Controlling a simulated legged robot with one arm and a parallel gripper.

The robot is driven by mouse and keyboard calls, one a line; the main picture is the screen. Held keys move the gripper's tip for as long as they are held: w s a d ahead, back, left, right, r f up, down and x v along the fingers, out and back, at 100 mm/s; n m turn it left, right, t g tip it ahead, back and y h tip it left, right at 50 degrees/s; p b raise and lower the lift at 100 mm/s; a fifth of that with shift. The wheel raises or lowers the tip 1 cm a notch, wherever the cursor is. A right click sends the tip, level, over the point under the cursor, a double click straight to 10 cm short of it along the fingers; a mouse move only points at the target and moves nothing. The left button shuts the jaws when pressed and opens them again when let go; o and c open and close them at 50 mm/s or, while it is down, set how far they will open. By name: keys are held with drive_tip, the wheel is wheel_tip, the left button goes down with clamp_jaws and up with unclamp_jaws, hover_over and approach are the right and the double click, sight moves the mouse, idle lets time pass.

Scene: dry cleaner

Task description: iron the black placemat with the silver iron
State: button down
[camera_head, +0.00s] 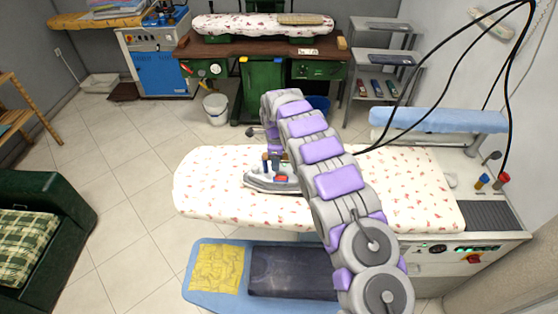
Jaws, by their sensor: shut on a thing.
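The silver iron (262,181) rests on or just above the floral-covered ironing board (215,185), left of my arm. Its blue, red and orange handle parts show, and my arm hides its right side. My arm rises from the lower right and bends down behind itself to the iron. My gripper (272,158) is at the iron's handle, mostly hidden, and is shut on it. A dark, black-looking placemat (290,272) lies flat on a light blue padded surface (215,294) in front of the board. My arm covers its right edge.
A yellow wrinkled cloth (216,267) lies left of the placemat. Black cables (455,75) hang at the right. A blue padded sleeve arm (440,119) stands over the board's right back. A control panel (465,248) is at the right front. Open tiled floor (130,165) lies left.

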drive_tip(key=shift+w+a+r, duration=0.15)
drive_tip(key=shift+a, duration=0.75)
drive_tip(key=shift+d, duration=0.1)
drive_tip(key=shift+s+d+f, duration=0.15)
drive_tip(key=shift+d, duration=0.7)
drive_tip(key=shift+s+d+f, duration=0.1)
drive_tip(key=shift+s+d, duration=0.05)
drive_tip(key=shift+d, duration=0.7)
drive_tip(key=shift+d, duration=0.1)
drive_tip(key=shift+s+d, duration=0.15)
drive_tip(key=shift+d, duration=0.65)
drive_tip(key=shift+s+d+r+p, duration=0.1)
drive_tip(key=shift+d+p, duration=0.1)
drive_tip(key=shift+d, duration=1.15)
drive_tip(key=shift+d+r+p, duration=0.1)
drive_tip(key=shift+d+p, duration=0.1)
drive_tip(key=shift+d, duration=1.1)
drive_tip(key=shift+d, duration=0.1)
drive_tip(key=shift+d+r, duration=0.2)
drive_tip(key=shift+d, duration=1.35)
drive_tip(key=shift+s+d, duration=0.1)
